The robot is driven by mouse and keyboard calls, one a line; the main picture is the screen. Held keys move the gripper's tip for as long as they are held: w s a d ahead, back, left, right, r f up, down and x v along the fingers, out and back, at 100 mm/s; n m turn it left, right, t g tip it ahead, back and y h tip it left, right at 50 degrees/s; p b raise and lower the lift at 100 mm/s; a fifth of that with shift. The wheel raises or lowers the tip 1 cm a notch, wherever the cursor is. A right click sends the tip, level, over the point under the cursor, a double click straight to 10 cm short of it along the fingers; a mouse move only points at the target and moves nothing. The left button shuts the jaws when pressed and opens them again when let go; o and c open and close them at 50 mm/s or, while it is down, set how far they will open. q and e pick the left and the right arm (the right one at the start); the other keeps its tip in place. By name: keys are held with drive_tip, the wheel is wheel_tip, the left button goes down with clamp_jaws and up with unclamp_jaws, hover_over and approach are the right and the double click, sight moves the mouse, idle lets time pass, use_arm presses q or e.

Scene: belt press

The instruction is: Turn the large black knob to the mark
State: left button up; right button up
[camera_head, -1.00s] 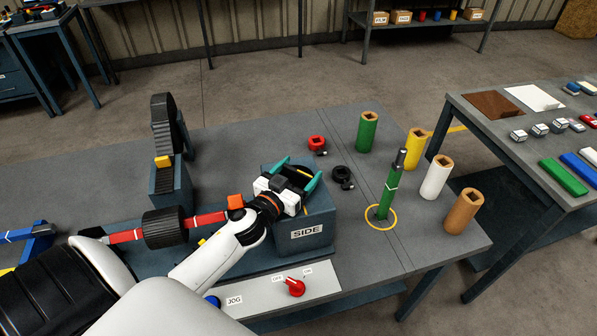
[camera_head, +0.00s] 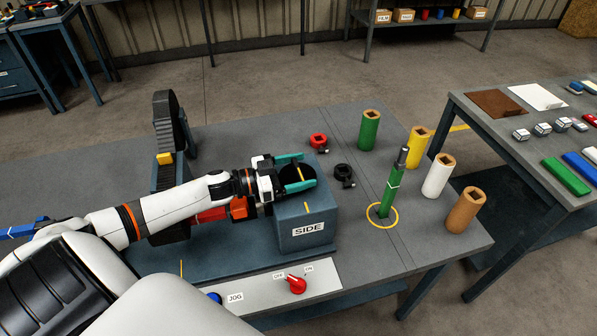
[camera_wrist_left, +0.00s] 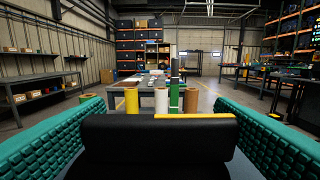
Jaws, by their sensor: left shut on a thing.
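The large black knob (camera_head: 294,187) sits on top of the blue box labelled SIDE (camera_head: 318,214). A yellow line (camera_head: 302,174) runs across its top. A short yellow mark (camera_head: 307,206) is on the front of the box, and the line points roughly towards it. My left gripper (camera_head: 299,173) points right and is shut on the knob, one teal finger on each side. In the left wrist view the knob (camera_wrist_left: 150,145) fills the space between the fingers, its yellow line (camera_wrist_left: 195,116) on the right half. My right gripper is not in view.
A red switch (camera_head: 296,284) and a JOG button (camera_head: 214,297) are on the front panel. Small red (camera_head: 318,141) and black (camera_head: 343,172) parts lie behind the box. A green post (camera_head: 391,186) and several coloured cylinders stand to the right. The belt roller is behind my arm.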

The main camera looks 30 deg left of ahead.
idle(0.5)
use_arm(q)
drive_tip(key=o, duration=1)
drive_tip(key=shift+s+a+f, duration=0.1)
drive_tip(key=shift+s+a, duration=0.1)
drive_tip(key=shift+s, duration=0.05)
drive_tip(key=b+v, duration=0.1)
drive_tip(key=v, duration=0.8)
drive_tip(key=shift+s+a, duration=0.2)
drive_tip(key=shift+a, duration=0.1)
drive_tip(key=shift+v, duration=0.85)
